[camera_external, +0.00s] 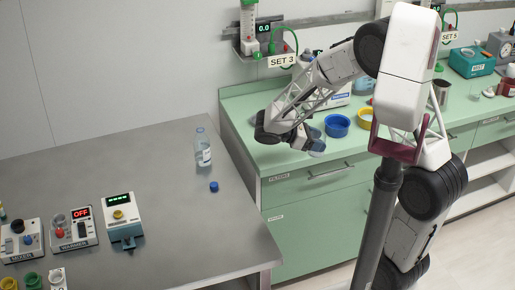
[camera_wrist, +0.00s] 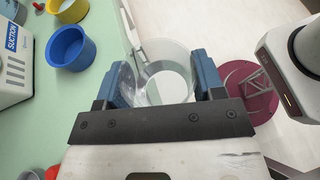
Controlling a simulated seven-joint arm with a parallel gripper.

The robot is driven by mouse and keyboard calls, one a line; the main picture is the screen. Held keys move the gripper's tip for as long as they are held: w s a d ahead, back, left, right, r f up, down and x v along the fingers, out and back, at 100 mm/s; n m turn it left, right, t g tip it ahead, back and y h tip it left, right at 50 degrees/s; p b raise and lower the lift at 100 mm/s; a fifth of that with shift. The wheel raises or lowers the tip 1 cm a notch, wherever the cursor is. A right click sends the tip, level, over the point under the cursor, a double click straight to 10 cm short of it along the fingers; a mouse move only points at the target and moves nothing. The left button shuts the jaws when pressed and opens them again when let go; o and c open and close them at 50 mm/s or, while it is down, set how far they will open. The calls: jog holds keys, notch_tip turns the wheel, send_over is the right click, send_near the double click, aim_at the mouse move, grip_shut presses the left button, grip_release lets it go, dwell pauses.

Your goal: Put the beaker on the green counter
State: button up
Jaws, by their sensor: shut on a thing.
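My gripper (camera_external: 304,139) is shut on a clear glass beaker (camera_wrist: 168,60). In the wrist view, the beaker sits between the two blue fingers and looks empty. In the outside view, the beaker (camera_external: 317,147) is small and partly hidden by the gripper. It is by the front edge of the green counter (camera_external: 345,151). In the wrist view, the counter (camera_wrist: 104,50) lies to the left and pale floor shows to the right. I cannot tell whether the beaker touches the counter. Another clear glass shape (camera_wrist: 121,86) shows beside the left finger.
A blue bowl (camera_external: 337,127) and a yellow bowl (camera_external: 365,119) stand on the counter close to my gripper. The grey table (camera_external: 165,165) holds a bottle (camera_external: 203,150), a blue cap (camera_external: 213,187) and several devices.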

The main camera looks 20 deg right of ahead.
aim_at(320, 135)
jog(key=w+d+r+n+t, duration=0.3)
jog(key=w+d, duration=0.1)
jog(key=w, duration=0.1)
jog(key=shift+s+a+f, duration=0.15)
jog(key=shift+f, duration=1.1)
jog(key=shift+s+a+f, duration=0.1)
jog(key=shift+s+f, duration=0.05)
jog(key=shift+f, duration=1.05)
jog(key=w, duration=0.5)
jog(key=w+f, duration=0.1)
jog(key=w, duration=0.9)
jog(key=shift+w+d+f, duration=0.1)
jog(key=shift+d+f, duration=0.1)
jog(key=shift+w, duration=0.45)
jog(key=shift+f, duration=1.8)
